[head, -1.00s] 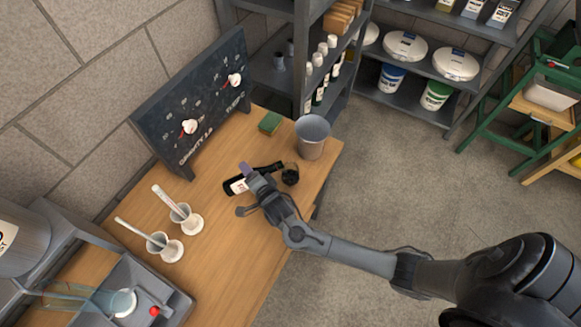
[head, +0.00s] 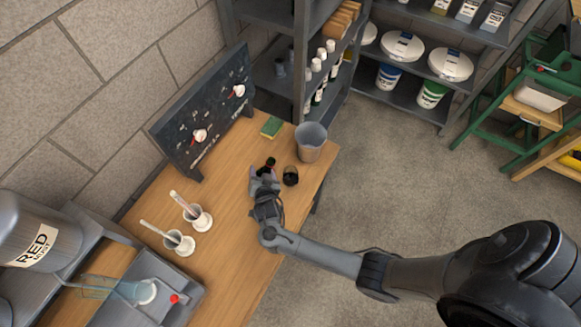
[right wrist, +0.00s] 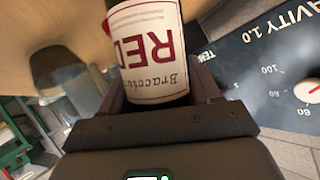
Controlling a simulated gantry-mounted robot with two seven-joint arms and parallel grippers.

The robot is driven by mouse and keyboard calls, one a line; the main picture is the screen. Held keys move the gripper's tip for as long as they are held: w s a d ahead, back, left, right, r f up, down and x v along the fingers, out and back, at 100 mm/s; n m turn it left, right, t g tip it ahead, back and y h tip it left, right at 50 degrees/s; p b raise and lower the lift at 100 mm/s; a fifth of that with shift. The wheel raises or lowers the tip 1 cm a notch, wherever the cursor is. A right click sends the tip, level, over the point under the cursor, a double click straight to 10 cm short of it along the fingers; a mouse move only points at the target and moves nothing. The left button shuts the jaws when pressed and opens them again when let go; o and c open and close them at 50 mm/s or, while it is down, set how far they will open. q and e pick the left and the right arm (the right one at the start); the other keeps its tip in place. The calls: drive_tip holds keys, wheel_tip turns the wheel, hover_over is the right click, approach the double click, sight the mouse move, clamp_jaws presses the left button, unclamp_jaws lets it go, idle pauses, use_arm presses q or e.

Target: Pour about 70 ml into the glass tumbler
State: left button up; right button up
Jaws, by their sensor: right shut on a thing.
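My right gripper (head: 264,181) is shut on a dark wine bottle with a white label that reads RED, seen large in the right wrist view (right wrist: 150,50). The bottle looks close to upright there. My left gripper is not in view.
A grey bucket (head: 311,141) stands behind the tumbler, near the table's right edge. A green sponge (head: 271,127) lies by the dark gauge board (head: 205,112).

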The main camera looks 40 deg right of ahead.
drive_tip(key=shift+r+n+g+h, duration=0.15)
drive_tip(key=shift+n+g+h, duration=0.15)
drive_tip(key=shift+n+h, duration=0.5)
drive_tip(key=shift+d+n+h, duration=0.25)
drive_tip(key=shift+n+h, duration=0.15)
drive_tip(key=shift+n, duration=0.2)
idle(0.5)
idle(0.5)
